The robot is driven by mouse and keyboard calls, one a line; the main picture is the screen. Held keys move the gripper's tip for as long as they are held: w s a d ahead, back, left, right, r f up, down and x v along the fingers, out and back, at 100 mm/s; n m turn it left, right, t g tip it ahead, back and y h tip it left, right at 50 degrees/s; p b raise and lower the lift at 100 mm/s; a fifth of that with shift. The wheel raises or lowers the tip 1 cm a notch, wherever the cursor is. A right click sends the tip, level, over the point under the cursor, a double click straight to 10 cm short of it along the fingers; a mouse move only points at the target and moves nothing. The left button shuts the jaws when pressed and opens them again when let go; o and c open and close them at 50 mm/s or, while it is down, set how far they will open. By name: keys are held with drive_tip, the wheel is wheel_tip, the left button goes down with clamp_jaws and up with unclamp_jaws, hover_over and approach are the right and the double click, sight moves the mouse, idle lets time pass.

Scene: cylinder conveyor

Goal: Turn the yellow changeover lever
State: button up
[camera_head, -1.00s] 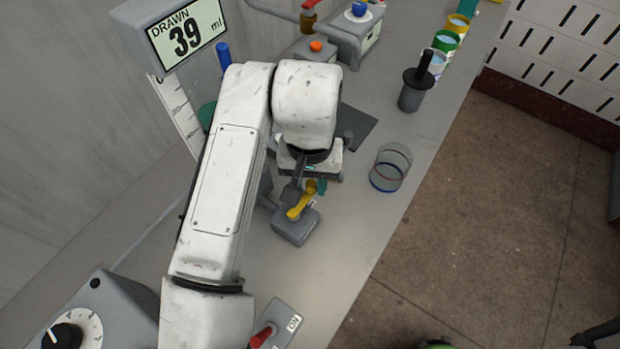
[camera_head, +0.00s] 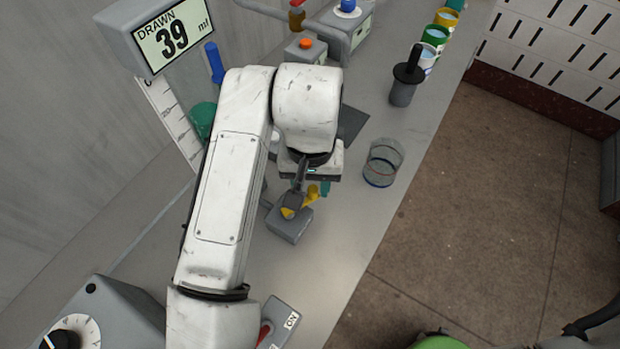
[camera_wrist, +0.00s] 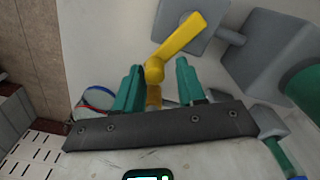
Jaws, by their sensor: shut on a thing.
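The yellow changeover lever (camera_head: 312,196) sits on a small grey box (camera_head: 289,230) on the bench and is partly hidden by my gripper in the head view. In the wrist view the lever (camera_wrist: 182,36) slants up to the right from a round hub, over the grey box (camera_wrist: 178,14). My gripper (camera_wrist: 157,80) has teal fingers on either side of the lever's hub end and is shut on the lever. In the head view a teal finger (camera_head: 325,187) shows just right of the lever.
A clear cup (camera_head: 383,163) stands right of my gripper near the bench edge. A dark-handled grey pot (camera_head: 404,88) and several paint cans (camera_head: 434,38) are farther back. The bench front right of the lever is clear.

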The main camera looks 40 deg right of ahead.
drive_tip(key=shift+s+a, duration=0.15)
drive_tip(key=shift+a, duration=0.1)
drive_tip(key=shift+s+a, duration=0.2)
drive_tip(key=shift+s, duration=0.35)
drive_tip(key=shift+c, duration=0.2)
drive_tip(key=shift+a, duration=0.15)
drive_tip(key=shift+s+a, duration=0.1)
drive_tip(key=shift+s, duration=0.05)
drive_tip(key=shift+s+a, duration=0.15)
drive_tip(key=shift+a, duration=0.15)
drive_tip(key=c, duration=0.4)
drive_tip(key=shift+a, duration=0.1)
drive_tip(key=shift+c, duration=0.2)
drive_tip(key=o, duration=0.7)
drive_tip(key=shift+d, duration=0.3)
drive_tip(key=o, duration=0.6)
